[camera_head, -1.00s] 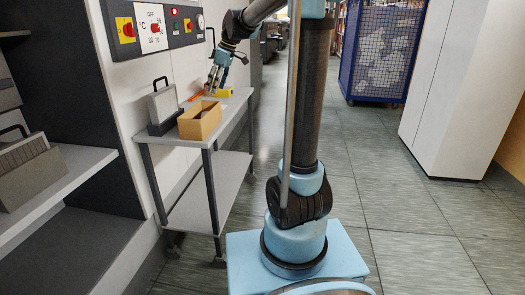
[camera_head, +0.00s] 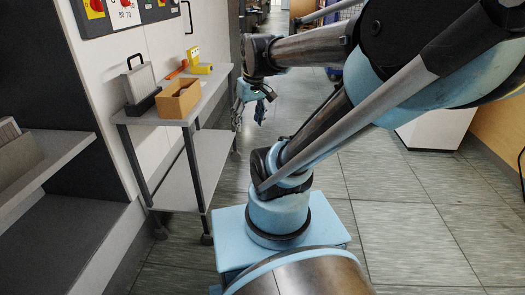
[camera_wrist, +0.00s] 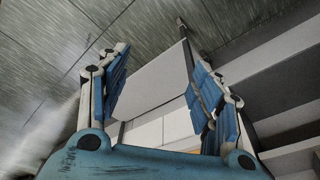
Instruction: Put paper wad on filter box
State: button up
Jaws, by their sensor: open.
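No paper wad can be made out in either view. I cannot tell for sure which thing is the filter box. A tan open-topped box (camera_head: 178,101) stands on the front part of the grey cart (camera_head: 205,97). A grey slab with a black handle (camera_head: 139,84) stands upright in a dark base just left of it. My gripper (camera_head: 250,110) hangs to the right of the cart, off its edge and apart from these things. In the wrist view my gripper (camera_wrist: 158,88) has its blue fingers spread, with nothing seen held between them.
A yellow object (camera_head: 199,64) and a red-orange one (camera_head: 178,69) lie at the cart's far end. A white cabinet (camera_head: 437,130) stands at the right. Floor between is open.

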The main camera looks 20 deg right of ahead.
jog(key=s+d+f+m+h, duration=0.1)
jog(key=s+d+f+m, duration=0.2)
jog(key=s+f, duration=0.4)
jog(key=shift+s+f, duration=0.3)
jog(key=shift+f, duration=0.3)
jog(key=shift+d, duration=0.1)
